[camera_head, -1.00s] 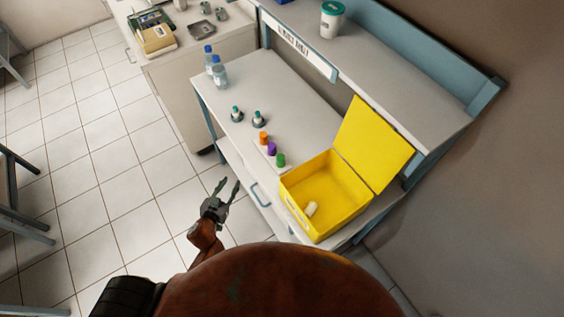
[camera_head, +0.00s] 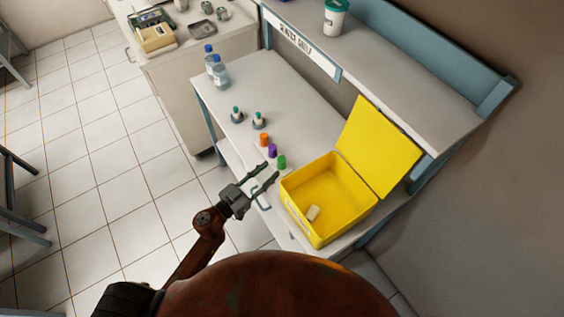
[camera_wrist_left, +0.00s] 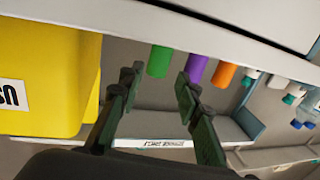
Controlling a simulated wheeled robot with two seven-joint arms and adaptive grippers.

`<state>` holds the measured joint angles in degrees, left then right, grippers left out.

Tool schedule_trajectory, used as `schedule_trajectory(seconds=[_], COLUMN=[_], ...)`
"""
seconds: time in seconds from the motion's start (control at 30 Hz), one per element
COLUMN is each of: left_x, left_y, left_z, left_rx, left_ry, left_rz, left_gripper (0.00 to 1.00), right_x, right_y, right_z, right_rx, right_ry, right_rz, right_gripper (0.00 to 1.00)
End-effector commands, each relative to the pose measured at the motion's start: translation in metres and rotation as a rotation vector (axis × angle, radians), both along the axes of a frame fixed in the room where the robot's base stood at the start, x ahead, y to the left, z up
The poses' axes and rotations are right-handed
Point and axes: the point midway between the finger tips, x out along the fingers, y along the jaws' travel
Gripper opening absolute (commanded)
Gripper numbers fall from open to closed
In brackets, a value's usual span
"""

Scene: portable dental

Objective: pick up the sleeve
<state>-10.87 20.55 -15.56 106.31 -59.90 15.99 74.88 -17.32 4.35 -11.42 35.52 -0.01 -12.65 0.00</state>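A small cream-white piece (camera_head: 313,213) lies on the floor of the open yellow box (camera_head: 345,215); it may be the sleeve, but I cannot tell for sure. My left gripper (camera_head: 268,172) is open and empty at the table's front edge, near the green cylinder. In the left wrist view, which is upside down, its open fingers (camera_wrist_left: 157,82) show with the green cylinder (camera_wrist_left: 159,62) and purple cylinder (camera_wrist_left: 197,70) beyond them. My right gripper is not in view.
Two small teal-topped bottles (camera_head: 259,120) and clear blue-capped bottles (camera_head: 220,74) stand farther back on the table (camera_head: 290,92). The box lid (camera_head: 378,150) stands open. A raised shelf (camera_head: 400,75) with a teal-lidded cup (camera_head: 334,18) runs behind. The table's middle is clear.

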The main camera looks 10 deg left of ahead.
Motion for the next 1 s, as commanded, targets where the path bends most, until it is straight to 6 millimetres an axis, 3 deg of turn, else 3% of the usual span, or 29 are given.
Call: schedule_trajectory(seconds=[0.5,0.8,1.0], left_x=[0.053,0.056,0.056], left_y=[-0.036,-0.038,-0.038], left_z=[0.003,0.004,0.004], left_rx=[0.000,0.000,0.000], left_ry=[-0.001,-0.001,-0.001], left_rz=[0.003,0.003,0.003], left_gripper=[0.31,0.31,0.17], right_x=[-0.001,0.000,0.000], right_y=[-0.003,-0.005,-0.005], right_z=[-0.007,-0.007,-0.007], right_rx=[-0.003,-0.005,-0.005], right_ry=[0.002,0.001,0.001], right_rz=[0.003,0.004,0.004], right_gripper=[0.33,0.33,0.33])
